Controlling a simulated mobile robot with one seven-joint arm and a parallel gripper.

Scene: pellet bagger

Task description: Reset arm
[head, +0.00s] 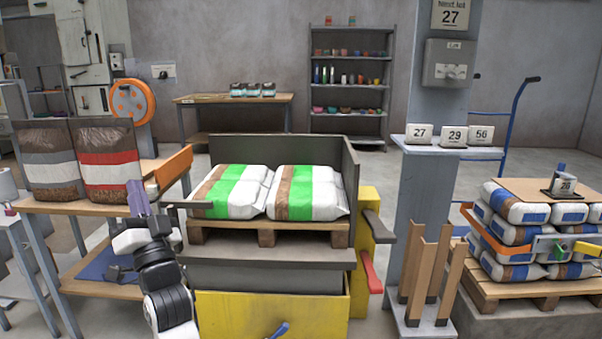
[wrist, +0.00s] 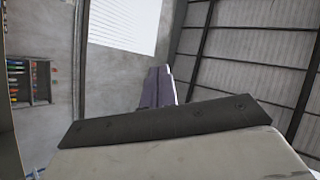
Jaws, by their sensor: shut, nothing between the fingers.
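My arm rises from the lower left of the head view in front of the bench and the pallet station. My gripper (head: 138,197) has purple-grey fingers that point up, close together, and hold nothing. They stand in front of the wooden bench, near the red-striped bag (head: 105,158). In the wrist view the shut fingers (wrist: 158,86) point up towards the wall and the roof. No object is between or touching them there.
An orange panel (head: 173,167) and a grey bar (head: 190,205) are close right of my gripper. White-green bags (head: 232,190) lie on a pallet (head: 267,232) in the station. A grey column (head: 440,90) and a stacked pallet (head: 500,290) stand at the right.

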